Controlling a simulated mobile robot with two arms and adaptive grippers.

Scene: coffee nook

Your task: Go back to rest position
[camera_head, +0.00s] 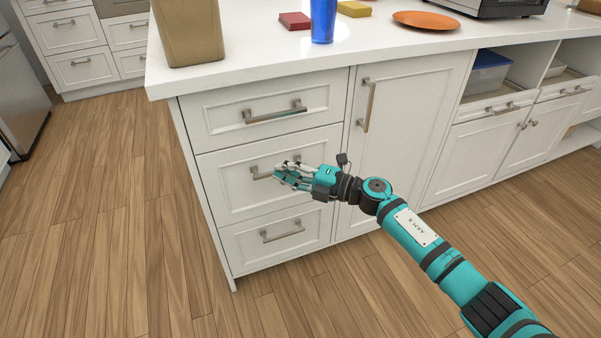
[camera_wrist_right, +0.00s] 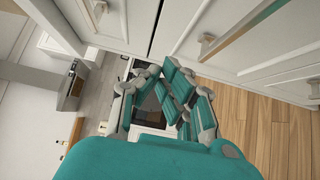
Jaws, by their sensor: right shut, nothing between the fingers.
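My right gripper (camera_head: 290,177) is in front of the middle drawer (camera_head: 235,194) of the white cabinet, close to that drawer's handle (camera_head: 262,175) and covering part of it. Whether it touches the handle I cannot tell. The gripper is shut with nothing in it. In the right wrist view its teal and grey fingers (camera_wrist_right: 168,103) show in the middle, with drawer fronts and handles beside them. All drawers look closed. My left gripper is in neither view.
The white countertop (camera_head: 270,62) carries a tan container (camera_head: 188,32), a blue cup (camera_head: 323,20), a red block (camera_head: 295,20), a yellow block (camera_head: 354,9) and an orange plate (camera_head: 426,20). A cabinet door with a handle (camera_head: 366,106) is right of the drawers. The wooden floor (camera_head: 110,220) at left is clear.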

